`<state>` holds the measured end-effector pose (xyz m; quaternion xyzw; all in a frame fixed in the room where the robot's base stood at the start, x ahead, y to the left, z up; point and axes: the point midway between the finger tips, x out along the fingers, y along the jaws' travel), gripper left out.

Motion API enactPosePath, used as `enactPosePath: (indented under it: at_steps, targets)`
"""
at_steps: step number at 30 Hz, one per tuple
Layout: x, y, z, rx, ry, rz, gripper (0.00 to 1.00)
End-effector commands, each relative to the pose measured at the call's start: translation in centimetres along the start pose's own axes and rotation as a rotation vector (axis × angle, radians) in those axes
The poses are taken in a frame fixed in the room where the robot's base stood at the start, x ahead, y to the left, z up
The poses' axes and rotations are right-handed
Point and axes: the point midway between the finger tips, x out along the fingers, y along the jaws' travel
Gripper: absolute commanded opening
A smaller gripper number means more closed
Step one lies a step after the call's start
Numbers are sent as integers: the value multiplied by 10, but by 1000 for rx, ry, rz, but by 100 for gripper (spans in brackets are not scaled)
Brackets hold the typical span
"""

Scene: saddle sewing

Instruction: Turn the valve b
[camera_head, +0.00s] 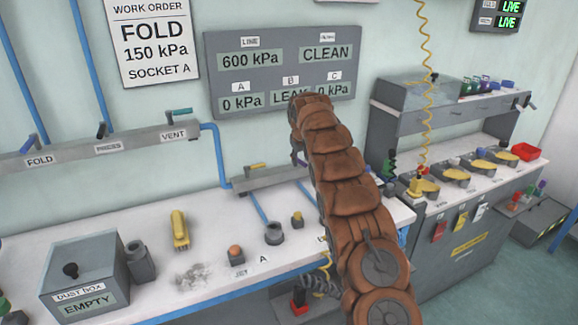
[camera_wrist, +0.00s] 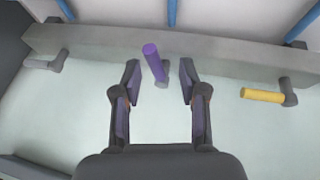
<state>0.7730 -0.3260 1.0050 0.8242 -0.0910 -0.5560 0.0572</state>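A valve with a purple handle (camera_wrist: 155,62) stands out from a grey manifold in the wrist view, its handle tilted. My gripper (camera_wrist: 159,82) is open, with one finger on each side of that handle; I see gaps on both sides and nothing held. A valve with a yellow handle (camera_wrist: 262,95) is to its right, and a grey-handled valve (camera_wrist: 42,64) is at far left. In the head view the yellow handle (camera_head: 255,166) shows on the bench manifold (camera_head: 262,181). My brown-sleeved arm hides most of the gripper and the middle valve there. No letter is readable on these valves.
A wall panel (camera_head: 230,80) above reads A 0 kPa, B LEAK, C 0 kPa. An upper wall manifold (camera_head: 100,148) carries the FOLD, PRESS and VENT valves. A dust box (camera_head: 85,275) and a yellow brush (camera_head: 180,231) are on the bench at left.

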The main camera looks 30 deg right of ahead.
Motion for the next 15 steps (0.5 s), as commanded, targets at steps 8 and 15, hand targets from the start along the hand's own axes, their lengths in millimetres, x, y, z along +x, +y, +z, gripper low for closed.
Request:
enactPosePath:
  at_steps: [8,15]
  targets:
    - [-38,-2,0,-3,2,-1,42]
    - [-65,-4,2,-2,-6,-1,42]
